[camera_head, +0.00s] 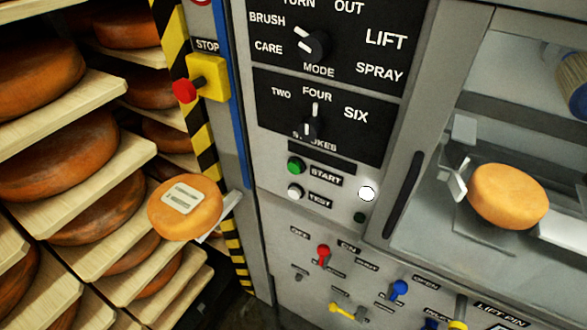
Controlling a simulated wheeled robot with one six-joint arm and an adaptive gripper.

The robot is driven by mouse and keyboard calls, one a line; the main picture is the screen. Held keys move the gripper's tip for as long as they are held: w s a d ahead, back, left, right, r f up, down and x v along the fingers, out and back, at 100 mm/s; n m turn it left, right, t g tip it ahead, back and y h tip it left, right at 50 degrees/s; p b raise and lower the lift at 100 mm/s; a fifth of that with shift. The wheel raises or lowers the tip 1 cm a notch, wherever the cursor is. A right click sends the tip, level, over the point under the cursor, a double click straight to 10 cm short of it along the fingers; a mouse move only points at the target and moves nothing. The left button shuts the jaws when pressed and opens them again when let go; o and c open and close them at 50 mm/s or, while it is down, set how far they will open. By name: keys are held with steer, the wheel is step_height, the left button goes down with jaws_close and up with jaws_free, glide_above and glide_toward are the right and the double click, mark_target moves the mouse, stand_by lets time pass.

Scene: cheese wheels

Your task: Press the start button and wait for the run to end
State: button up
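The green start button (296,165) is on the grey machine panel, left of the START label (326,176). A white test button (295,192) is just below it. A round lamp (367,194) to the right is bright white, and a small dark green one (360,217) below it looks unlit. The strokes knob (313,122) points up at FOUR. The mode knob (315,43) points to the upper left, near BRUSH and CARE. An orange cheese wheel (508,195) sits inside the machine chamber at the right. My gripper is not in view.
Wooden shelves (125,175) with several cheese wheels fill the left. A labelled cheese (205,217) sticks out near the striped post (204,140). A red stop button (184,90) on a yellow box juts out. A dark handle (404,195) borders the chamber; several coloured levers (398,290) sit below.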

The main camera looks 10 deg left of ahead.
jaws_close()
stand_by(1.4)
